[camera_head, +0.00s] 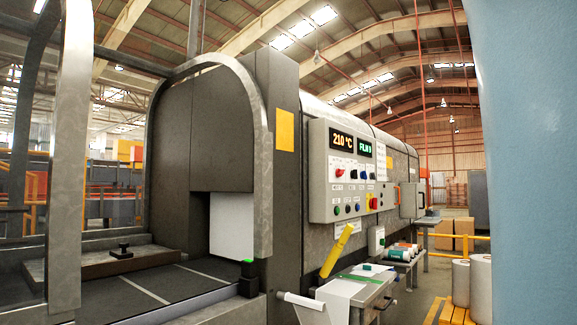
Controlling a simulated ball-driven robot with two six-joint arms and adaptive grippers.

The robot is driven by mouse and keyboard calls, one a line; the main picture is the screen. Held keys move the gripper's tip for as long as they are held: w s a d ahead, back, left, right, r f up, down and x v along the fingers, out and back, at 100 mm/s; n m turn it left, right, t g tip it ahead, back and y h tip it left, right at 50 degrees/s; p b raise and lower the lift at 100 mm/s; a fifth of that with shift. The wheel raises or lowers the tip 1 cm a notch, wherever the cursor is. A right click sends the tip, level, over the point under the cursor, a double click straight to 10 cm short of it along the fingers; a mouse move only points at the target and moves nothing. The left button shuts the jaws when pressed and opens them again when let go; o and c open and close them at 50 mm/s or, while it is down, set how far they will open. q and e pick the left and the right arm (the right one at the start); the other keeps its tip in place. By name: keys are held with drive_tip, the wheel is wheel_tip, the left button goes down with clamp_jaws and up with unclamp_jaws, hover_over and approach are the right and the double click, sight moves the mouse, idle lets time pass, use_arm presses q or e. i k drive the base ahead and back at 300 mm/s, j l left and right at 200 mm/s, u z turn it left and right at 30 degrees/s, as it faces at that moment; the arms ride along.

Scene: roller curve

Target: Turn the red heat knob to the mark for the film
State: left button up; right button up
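The control panel (323,193), a light grey box, is mounted on the side of the long machine right of centre. A red knob (339,172) sits at the left of its upper row of small knobs; its pointer and marks are too small to read. Above it, a display (342,141) reads 210 °C in orange. A second display (365,146) shows green text that looks like FILM B or similar. Neither of my grippers is in view.
A yellow bar-like piece (336,252) juts out below the panel. A small metal table (365,298) with papers stands in front. A pale blue surface (525,150) blocks the right edge.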

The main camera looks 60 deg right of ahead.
sight(339, 172)
drive_tip(key=l+z, duration=1.3)
drive_tip(key=l, duration=0.1)
